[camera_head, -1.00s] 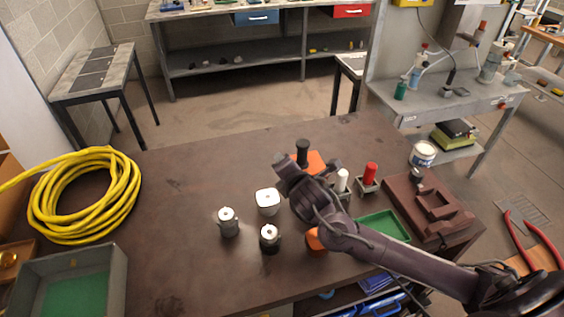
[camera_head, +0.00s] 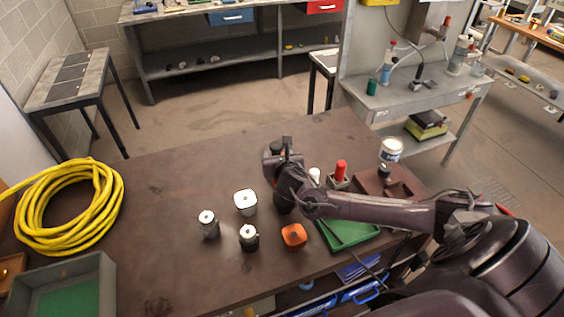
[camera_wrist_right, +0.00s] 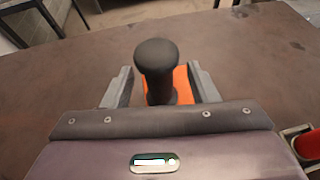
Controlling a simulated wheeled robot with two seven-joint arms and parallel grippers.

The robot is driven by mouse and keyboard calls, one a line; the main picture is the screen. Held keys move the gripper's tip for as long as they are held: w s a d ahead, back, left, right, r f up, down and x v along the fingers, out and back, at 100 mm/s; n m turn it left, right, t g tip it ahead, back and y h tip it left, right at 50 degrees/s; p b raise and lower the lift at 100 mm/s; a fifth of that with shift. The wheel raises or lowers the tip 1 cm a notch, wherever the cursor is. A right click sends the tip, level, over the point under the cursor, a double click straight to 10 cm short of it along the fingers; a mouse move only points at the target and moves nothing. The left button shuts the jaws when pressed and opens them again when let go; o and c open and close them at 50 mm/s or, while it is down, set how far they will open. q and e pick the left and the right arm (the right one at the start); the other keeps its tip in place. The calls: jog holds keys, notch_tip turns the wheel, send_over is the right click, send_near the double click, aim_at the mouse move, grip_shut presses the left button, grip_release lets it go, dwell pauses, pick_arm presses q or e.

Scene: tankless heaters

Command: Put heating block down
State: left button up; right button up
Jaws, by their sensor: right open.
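A black-knobbed tool with an orange base (camera_wrist_right: 157,62) stands upright on the table in the right wrist view; I take it to be the heating block, though I cannot be sure. My right gripper (camera_wrist_right: 160,76) is open, one finger on each side of it, without visible contact. In the head view, the right gripper (camera_head: 283,155) hides most of that tool; its dark top (camera_head: 277,147) shows just behind. My left gripper is not in view.
A green tray (camera_head: 350,233), red-handled piece (camera_head: 340,170) and yellow hose coil (camera_head: 68,205) are around.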

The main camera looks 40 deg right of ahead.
jog(key=shift+x, duration=1.15)
jog(key=shift+s+a, duration=0.1)
grip_shut()
dwell(0.4)
jog(key=shift+r, duration=0.1)
